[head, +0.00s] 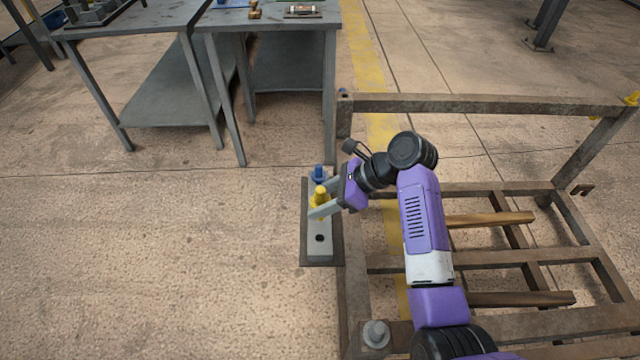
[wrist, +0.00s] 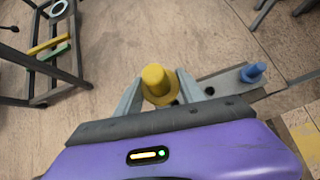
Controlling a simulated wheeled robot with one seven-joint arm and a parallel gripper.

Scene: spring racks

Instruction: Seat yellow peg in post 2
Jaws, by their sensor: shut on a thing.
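The yellow peg (head: 320,195) stands upright between the fingers of my gripper (head: 317,200), which is shut on it. In the wrist view the yellow peg (wrist: 157,80) shows between both fingertips. It is at the grey holder bar (head: 320,247); its lower end is hidden, so I cannot tell whether it sits in a hole or is clear of it. A blue peg (head: 319,172) stands in the bar's far end. An empty dark hole shows at the near end. No post carries a readable number, so I cannot tell which is post 2.
A brown metal rack frame (head: 480,105) stands right of the bar, with wooden slats across it. A grey peg (head: 376,333) is at its near left corner, a yellow piece (head: 633,98) at its far right corner. Grey tables (head: 275,22) stand behind. Floor left is clear.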

